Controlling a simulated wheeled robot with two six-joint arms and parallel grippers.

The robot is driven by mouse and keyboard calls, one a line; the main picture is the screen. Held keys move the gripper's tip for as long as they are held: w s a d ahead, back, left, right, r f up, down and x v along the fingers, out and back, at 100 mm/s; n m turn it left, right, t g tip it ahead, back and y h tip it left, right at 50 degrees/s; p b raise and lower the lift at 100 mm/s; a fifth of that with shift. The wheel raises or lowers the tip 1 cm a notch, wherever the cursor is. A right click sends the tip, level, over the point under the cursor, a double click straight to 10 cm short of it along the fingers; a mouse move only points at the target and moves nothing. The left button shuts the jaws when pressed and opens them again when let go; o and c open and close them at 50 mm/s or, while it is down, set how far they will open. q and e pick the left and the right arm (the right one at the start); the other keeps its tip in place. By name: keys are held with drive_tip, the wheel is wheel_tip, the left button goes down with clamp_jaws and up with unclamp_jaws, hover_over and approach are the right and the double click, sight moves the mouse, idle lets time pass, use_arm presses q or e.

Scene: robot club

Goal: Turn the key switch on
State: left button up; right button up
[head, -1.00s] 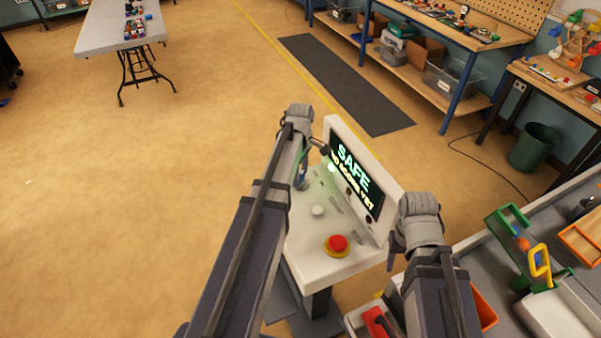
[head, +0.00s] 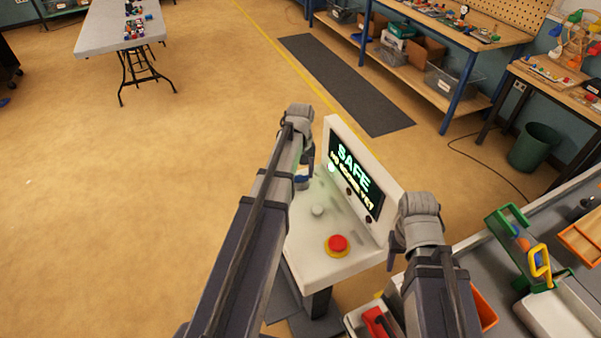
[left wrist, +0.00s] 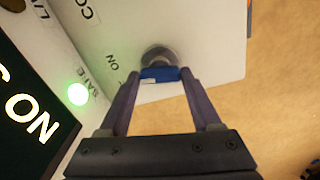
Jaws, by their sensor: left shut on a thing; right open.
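The blue key (left wrist: 160,74) sits in a round metal key switch (left wrist: 157,56) on a white console panel (left wrist: 207,40). The word ON is printed beside the switch. My left gripper (left wrist: 159,78) is shut on the key, with one finger on each side. In the head view, my left gripper (head: 305,165) is at the far left end of the console (head: 306,255), and my arm partly hides the key. My right gripper (head: 393,253) is open and empty, right of the console.
The console screen (head: 357,180) reads SAFE, and a green lamp (left wrist: 78,94) glows beside the key. A red emergency button (head: 337,244) and a pale round knob (head: 318,210) are nearby. A grey bench with bins (head: 475,255) stands at right.

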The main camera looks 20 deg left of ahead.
sight(301, 175)
use_arm(q)
drive_tip(key=m, duration=0.6)
drive_tip(key=shift+m, duration=0.4)
idle(0.4)
drive_tip(key=o, duration=1.4)
drive_tip(key=shift+r, duration=0.15)
wheel_tip(301, 175, up, 8)
drive_tip(key=p, duration=0.8)
drive_tip(key=shift+f, duration=0.2)
drive_tip(key=shift+f, duration=0.1)
